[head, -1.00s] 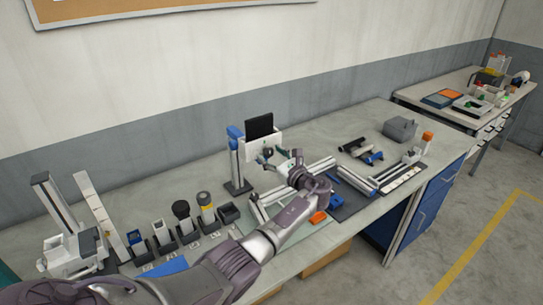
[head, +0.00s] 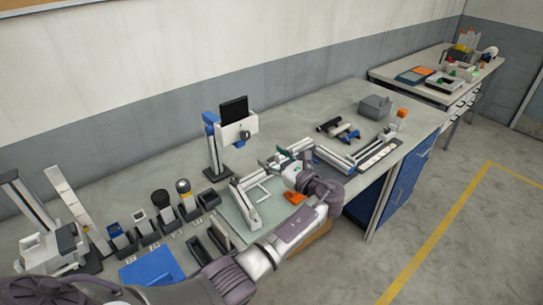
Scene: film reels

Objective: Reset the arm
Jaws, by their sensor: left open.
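My left arm (head: 285,235) reaches in from the lower left over the front part of the workbench. Its gripper (head: 281,158) is open, with its fingers pointing up and left in the head view. I see nothing held between the fingers. The gripper is to the right of a blue and grey stand (head: 212,145) that bears a white box (head: 240,132) with a dark panel, with a gap between them. The arm hides part of the green mat and the bench's front edge. My right gripper is not in view.
An orange block (head: 294,197) lies close to my wrist. A white frame (head: 257,193) stands on a green mat (head: 232,212). Several small holders line the left, near a blue pad (head: 152,267). A grey box (head: 376,107) is at the back right. Bare bench top lies behind the stand.

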